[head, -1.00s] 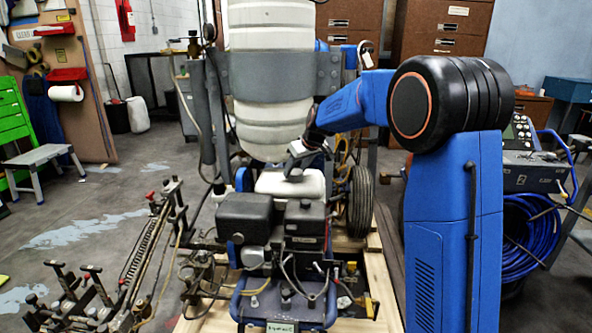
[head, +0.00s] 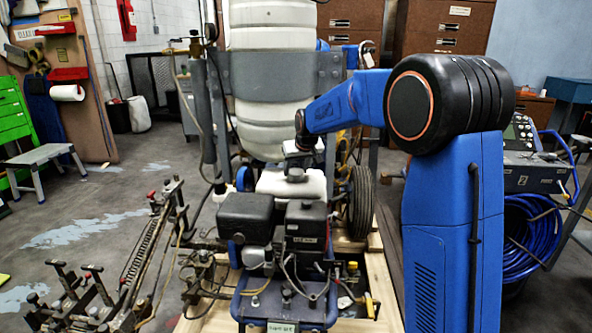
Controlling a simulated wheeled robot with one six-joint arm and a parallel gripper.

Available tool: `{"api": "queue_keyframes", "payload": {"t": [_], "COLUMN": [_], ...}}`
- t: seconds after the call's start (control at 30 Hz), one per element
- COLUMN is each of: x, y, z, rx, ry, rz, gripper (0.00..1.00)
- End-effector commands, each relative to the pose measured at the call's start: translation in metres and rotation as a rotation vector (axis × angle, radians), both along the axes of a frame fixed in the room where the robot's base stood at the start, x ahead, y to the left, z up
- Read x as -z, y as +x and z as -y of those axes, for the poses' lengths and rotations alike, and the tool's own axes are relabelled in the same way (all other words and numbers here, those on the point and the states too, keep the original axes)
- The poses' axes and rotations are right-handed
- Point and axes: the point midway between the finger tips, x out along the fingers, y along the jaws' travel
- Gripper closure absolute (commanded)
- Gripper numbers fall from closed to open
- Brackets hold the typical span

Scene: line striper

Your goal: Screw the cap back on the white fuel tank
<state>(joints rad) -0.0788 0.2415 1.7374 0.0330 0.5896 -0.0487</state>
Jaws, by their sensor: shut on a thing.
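The white fuel tank (head: 272,184) sits on top of the engine, below the large white barrel. My gripper (head: 297,165) points down over the tank's top, in front of the barrel's lower end. It is shut on a small dark cap (head: 296,175) at the top of the tank. The fingers and the cap are small and dark here, so I cannot tell whether the cap is seated on the neck or just above it. The tank's filler opening is hidden.
The striper's grey metal band (head: 285,73) and large white barrel (head: 268,125) stand close behind my gripper. The black engine (head: 246,215) is in front of the tank. A black wheel (head: 361,203) stands to the right. Open floor lies to the left.

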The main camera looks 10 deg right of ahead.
Motion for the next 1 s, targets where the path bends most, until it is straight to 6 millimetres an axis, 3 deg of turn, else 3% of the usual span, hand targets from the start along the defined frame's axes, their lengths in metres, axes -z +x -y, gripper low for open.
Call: {"api": "queue_keyframes", "payload": {"t": [0.03,0.67,1.0], "x": [-0.0033,-0.002,-0.0006], "y": [0.0026,0.0008,0.0001], "z": [0.0092,0.0095,0.0095], "rx": [0.028,0.124,0.302], "ry": [-0.007,-0.01,-0.01], "rz": [0.008,0.002,-0.001], "gripper": [0.94,0.94,0.92]}}
